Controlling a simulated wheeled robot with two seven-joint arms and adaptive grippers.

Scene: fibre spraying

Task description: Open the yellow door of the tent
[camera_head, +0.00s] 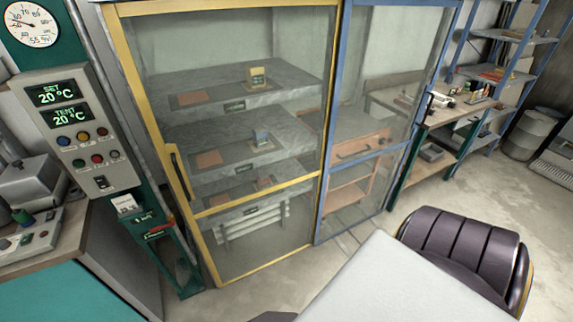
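The yellow door (265,192) of the tent is a tall yellow frame with clear panes, left of centre. It looks closed, its right edge meeting the blue-framed panel (361,152). A dark vertical handle (181,177) sits on its left upright, above the yellow crossbar. Through the panes I see grey shelves (235,80) with small blocks and reddish tiles on them. Neither my left nor my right gripper is in view.
A control panel (75,130) reading 20 °C twice stands left of the door. A workbench (30,250) with devices is at the lower left. Blue racks (500,62) and a grey barrel (530,135) stand at the right. Bare floor (270,290) shows before the door.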

